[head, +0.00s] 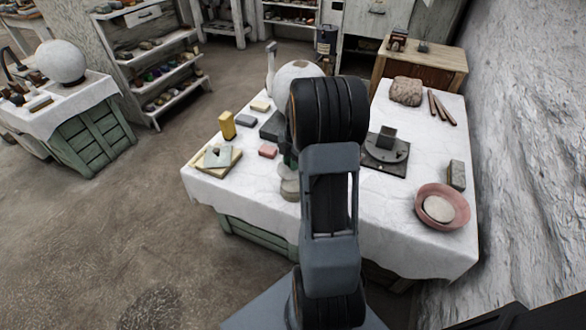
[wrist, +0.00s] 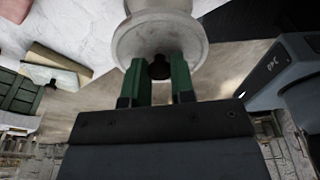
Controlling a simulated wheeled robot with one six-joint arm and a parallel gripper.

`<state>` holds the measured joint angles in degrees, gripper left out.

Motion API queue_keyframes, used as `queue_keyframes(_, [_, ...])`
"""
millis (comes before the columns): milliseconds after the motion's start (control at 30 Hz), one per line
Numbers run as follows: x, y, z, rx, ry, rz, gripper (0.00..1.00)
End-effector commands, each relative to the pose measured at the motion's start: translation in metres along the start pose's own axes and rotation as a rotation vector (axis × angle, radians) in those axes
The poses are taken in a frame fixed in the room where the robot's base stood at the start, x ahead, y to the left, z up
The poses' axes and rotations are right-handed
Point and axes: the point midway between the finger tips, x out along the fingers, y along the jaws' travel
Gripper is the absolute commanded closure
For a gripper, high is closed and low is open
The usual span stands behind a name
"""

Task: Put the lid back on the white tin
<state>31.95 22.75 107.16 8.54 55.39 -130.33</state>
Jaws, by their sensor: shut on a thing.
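In the wrist view my gripper (wrist: 166,72) has its two green fingers closed around a small dark knob under a pale, round, flanged piece (wrist: 160,28). I take this piece to be the lid, possibly with the white tin behind it; I cannot tell where one ends and the other begins. In the head view a pale rounded thing (head: 290,187) shows at the table's near edge, just left of my arm. My arm hides most of this spot, so contact between lid and tin cannot be judged.
A large plaster sphere (head: 298,72) stands behind my arm.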

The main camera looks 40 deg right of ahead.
Motion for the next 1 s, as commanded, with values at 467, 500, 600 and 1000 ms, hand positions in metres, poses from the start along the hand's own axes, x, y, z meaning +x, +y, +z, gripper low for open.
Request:
queue_keyframes(467, [0.019,-0.002,0.008,-0.045,0.000,-0.007,0.99])
queue_keyframes(500, [0.022,-0.003,0.008,-0.045,0.000,-0.007,0.99])
queue_keyframes(600, [0.030,-0.003,0.009,-0.045,0.000,-0.007,0.99])
queue_keyframes(1000, [0.061,-0.002,0.014,-0.045,-0.001,-0.006,0.99])
